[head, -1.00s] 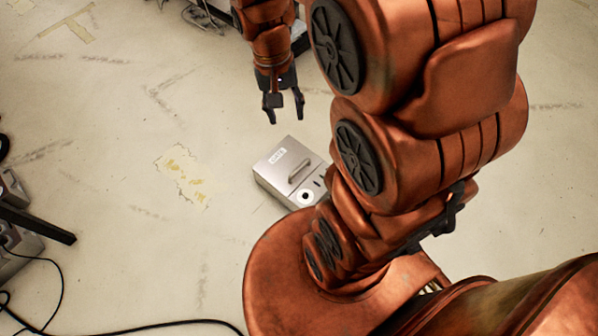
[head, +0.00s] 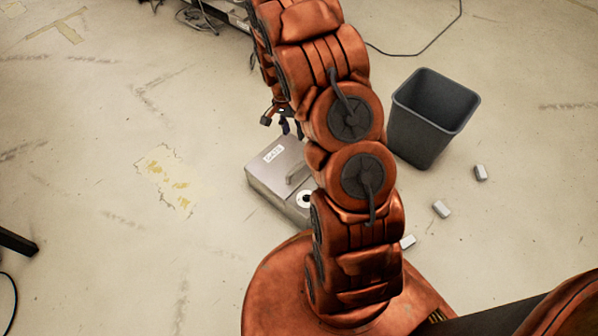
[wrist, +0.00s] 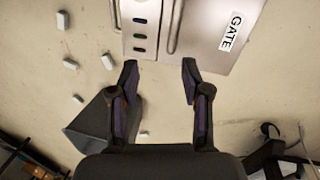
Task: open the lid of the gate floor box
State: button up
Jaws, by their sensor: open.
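The box (wrist: 205,50) fills the top of the wrist view, with the handle (wrist: 175,28), dark oval slots and the GATE label (wrist: 231,32). My gripper (head: 281,124) is beyond the box's far edge, partly hidden by my arm. In the wrist view my gripper (wrist: 160,68) is open and empty, its fingertips close to the box's edge; contact cannot be told.
A dark grey bin (head: 432,115) stands right of my arm; it also shows in the wrist view (wrist: 100,122). Several small pale blocks (head: 441,209) lie on the floor near it. A black cable (head: 425,47) runs behind. The floor left of the box is clear.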

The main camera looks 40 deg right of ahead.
jog(key=m+b, duration=0.2)
jog(key=b, duration=0.2)
send_near(300, 164)
jog(key=f, duration=0.1)
jog(key=shift+b+x, duration=1.15)
jog(key=shift+x, duration=2.95)
grip_shut()
